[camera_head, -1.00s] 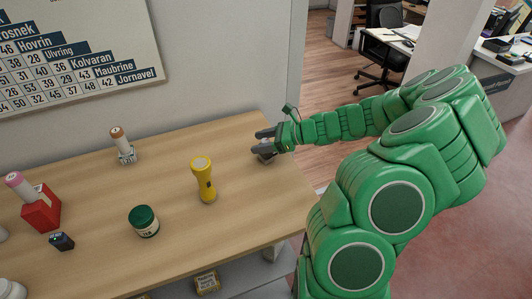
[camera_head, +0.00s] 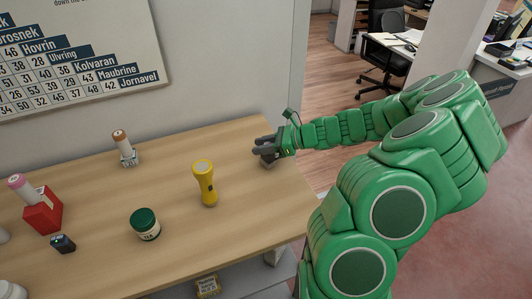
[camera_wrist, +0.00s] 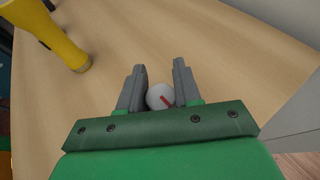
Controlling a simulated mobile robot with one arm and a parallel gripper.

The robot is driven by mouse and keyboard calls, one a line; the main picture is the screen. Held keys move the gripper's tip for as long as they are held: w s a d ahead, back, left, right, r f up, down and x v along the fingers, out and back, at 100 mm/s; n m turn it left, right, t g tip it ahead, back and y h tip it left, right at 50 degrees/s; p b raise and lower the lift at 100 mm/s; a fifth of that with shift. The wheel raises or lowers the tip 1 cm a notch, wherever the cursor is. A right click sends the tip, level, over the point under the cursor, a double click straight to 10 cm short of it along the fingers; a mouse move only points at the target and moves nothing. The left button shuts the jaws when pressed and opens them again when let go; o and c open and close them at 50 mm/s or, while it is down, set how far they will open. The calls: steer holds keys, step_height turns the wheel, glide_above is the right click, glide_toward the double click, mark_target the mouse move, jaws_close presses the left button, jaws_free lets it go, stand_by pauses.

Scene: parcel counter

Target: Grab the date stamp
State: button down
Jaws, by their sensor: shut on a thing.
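My gripper (camera_head: 262,145) is near the right end of the counter. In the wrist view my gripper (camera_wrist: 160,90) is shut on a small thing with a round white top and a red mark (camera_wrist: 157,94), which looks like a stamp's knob. Its grey lower part (camera_head: 267,161) shows under the fingers in the head view. Whether it is the date stamp I cannot tell for sure, and whether it touches the counter is unclear. Another stamp-like thing (camera_head: 123,147), with a pale handle, brown top and light frame base, stands upright at the back left, away from my gripper.
A yellow flashlight (camera_head: 205,183) stands left of my gripper. A green-lidded jar (camera_head: 145,224), a small dark device (camera_head: 62,243) and a red holder (camera_head: 43,213) with a pink-topped item (camera_head: 19,184) are farther left. The wooden counter (camera_head: 255,205) is clear at front right.

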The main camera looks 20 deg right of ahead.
steer(key=shift+r, duration=0.5)
step_height(320, 180, up, 2)
steer(key=shift+s+r, duration=0.1)
steer(key=shift+r, duration=0.1)
steer(key=s+a+r, duration=0.2)
steer(key=s+r, duration=0.7)
steer(key=s, duration=0.4)
steer(key=shift+s+a+r, duration=0.15)
steer(key=shift+s+r, duration=0.1)
steer(key=shift+s, duration=0.05)
